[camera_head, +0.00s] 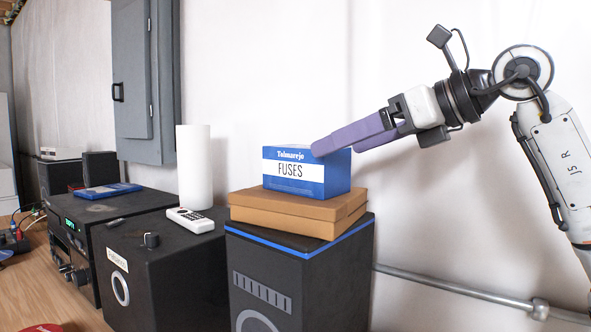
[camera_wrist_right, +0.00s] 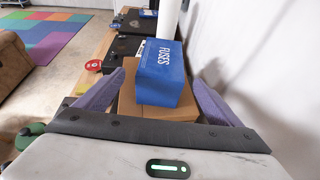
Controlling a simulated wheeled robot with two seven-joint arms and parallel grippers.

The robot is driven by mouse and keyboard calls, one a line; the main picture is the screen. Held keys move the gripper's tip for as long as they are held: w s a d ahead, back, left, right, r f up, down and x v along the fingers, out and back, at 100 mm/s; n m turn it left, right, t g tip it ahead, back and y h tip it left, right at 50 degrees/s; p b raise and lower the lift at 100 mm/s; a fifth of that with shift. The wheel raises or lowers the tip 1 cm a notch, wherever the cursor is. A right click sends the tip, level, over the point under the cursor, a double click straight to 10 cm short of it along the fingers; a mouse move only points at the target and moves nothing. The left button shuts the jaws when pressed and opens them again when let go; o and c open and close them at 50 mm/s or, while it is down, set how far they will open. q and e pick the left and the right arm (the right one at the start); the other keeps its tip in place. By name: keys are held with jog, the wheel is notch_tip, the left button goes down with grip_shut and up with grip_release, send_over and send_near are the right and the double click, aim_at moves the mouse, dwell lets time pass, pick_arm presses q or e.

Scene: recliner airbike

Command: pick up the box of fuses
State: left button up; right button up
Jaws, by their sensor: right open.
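The box of fuses (camera_head: 306,172) is blue with a white band and the word FUSES. It sits on a flat brown cardboard box (camera_head: 290,213), which rests on a tall black speaker-like cabinet (camera_head: 299,262). My right gripper (camera_head: 336,143) comes in from the right at the height of the box. In the right wrist view its purple fingers are open, one on each side of the box of fuses (camera_wrist_right: 165,75), with visible gaps. One finger overlaps the box's upper right in the head view. My left gripper is not in view.
A white remote (camera_head: 190,220) lies on a black box to the left, with a white paper roll (camera_head: 194,165) behind it. A grey wall cabinet (camera_head: 144,80) hangs above. The white wall is close behind, with a metal pipe (camera_head: 455,288) low on the right.

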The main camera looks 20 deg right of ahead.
aim_at(306, 164)
jog(key=shift+w+a, duration=0.2)
jog(key=shift+a, duration=0.05)
jog(key=p+x, duration=0.1)
jog(key=x, duration=0.4)
jog(key=shift+d, duration=0.1)
jog(key=p+x, duration=0.1)
jog(key=x, duration=0.3)
jog(key=shift+f, duration=0.2)
jog(key=shift+w+f, duration=0.25)
jog(key=shift+w, duration=0.1)
jog(key=shift+r, duration=0.1)
jog(key=c, duration=1.3)
